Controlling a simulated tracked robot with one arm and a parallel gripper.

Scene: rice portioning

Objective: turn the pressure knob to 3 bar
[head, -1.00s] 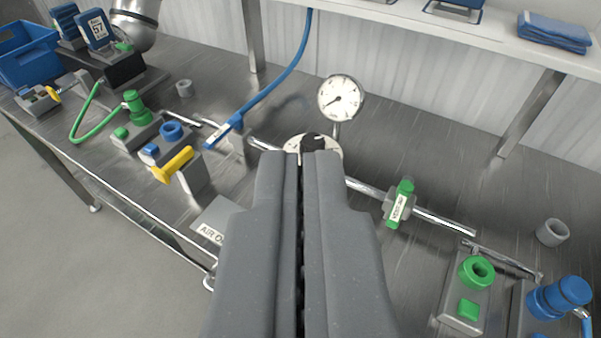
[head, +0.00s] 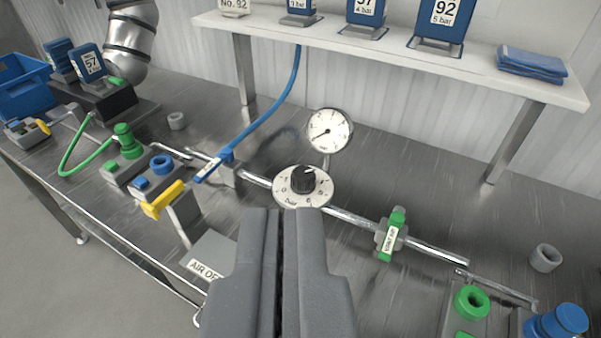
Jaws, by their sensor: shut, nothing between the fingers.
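The pressure knob (head: 304,179) is a black cap on a round white dial plate (head: 284,196) marked with numbers and "bar". It sits on the metal pipe in the middle of the head view. Its white pointer mark shows near the top of the cap, toward the upper right. A round white pressure gauge (head: 329,131) stands just behind it, its needle pointing to the lower left. My gripper (head: 284,212) is shut and empty. Its fingertips are just in front of the dial's lower edge in the picture; I cannot tell whether they touch it.
A green-handled vent valve (head: 391,234) is on the pipe to the right. A yellow handle (head: 164,200) and a blue hose (head: 262,118) are to the left. An "AIR" labelled plate (head: 213,254) lies front left. A shelf (head: 400,48) with blue signs runs above.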

